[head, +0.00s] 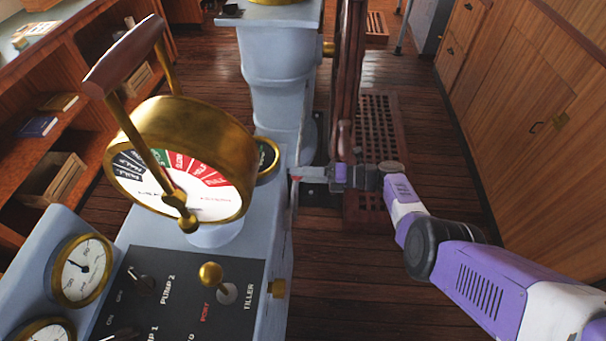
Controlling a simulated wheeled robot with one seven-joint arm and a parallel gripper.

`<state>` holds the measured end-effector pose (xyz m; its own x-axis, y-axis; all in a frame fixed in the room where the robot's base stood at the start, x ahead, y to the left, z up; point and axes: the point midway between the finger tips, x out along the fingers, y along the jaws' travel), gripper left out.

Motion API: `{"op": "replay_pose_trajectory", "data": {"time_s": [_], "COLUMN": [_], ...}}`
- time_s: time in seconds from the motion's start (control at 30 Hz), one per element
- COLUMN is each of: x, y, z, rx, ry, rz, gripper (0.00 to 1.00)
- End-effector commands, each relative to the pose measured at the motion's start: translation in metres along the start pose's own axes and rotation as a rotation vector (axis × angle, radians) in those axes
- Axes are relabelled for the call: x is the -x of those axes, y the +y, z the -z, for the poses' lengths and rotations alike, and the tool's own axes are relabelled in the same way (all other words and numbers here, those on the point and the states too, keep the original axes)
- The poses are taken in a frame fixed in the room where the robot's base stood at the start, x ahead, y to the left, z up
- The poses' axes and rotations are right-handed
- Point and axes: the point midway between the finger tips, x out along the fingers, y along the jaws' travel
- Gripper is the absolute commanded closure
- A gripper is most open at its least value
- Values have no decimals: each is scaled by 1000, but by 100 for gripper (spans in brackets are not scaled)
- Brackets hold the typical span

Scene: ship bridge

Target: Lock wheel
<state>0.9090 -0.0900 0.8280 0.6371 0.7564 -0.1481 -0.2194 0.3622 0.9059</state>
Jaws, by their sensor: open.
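The ship's wheel (349,65) is dark reddish wood, seen nearly edge-on beside the grey pedestal (275,75). A wooden spoke handle (344,137) points down at its lower end. A small brass knob (328,48) shows between pedestal and wheel; I cannot tell whether it is the wheel's lock. My gripper (300,178) is open, below the spoke handle and close to the right side of the grey console (277,222). Its fingers look small and partly unclear here. I see nothing held between them. My purple and white arm reaches in from the lower right.
A brass engine telegraph (190,150) with a long handle stands on the console. A switch panel (185,295) and a brass tiller lever (212,274) are in front. Wooden cabinets (520,90) line the right, shelves (45,110) the left. A floor grating (378,125) lies beneath the wheel.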

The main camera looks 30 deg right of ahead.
Motion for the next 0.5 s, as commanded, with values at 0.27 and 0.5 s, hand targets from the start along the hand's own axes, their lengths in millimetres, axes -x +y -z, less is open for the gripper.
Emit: {"op": "replay_pose_trajectory", "data": {"time_s": [0.27,0.5], "x": [23,61], "y": [0,0], "z": [0,-1], "rx": [-1,0], "ry": [-2,-3], "rz": [1,1], "gripper": [45,45]}}
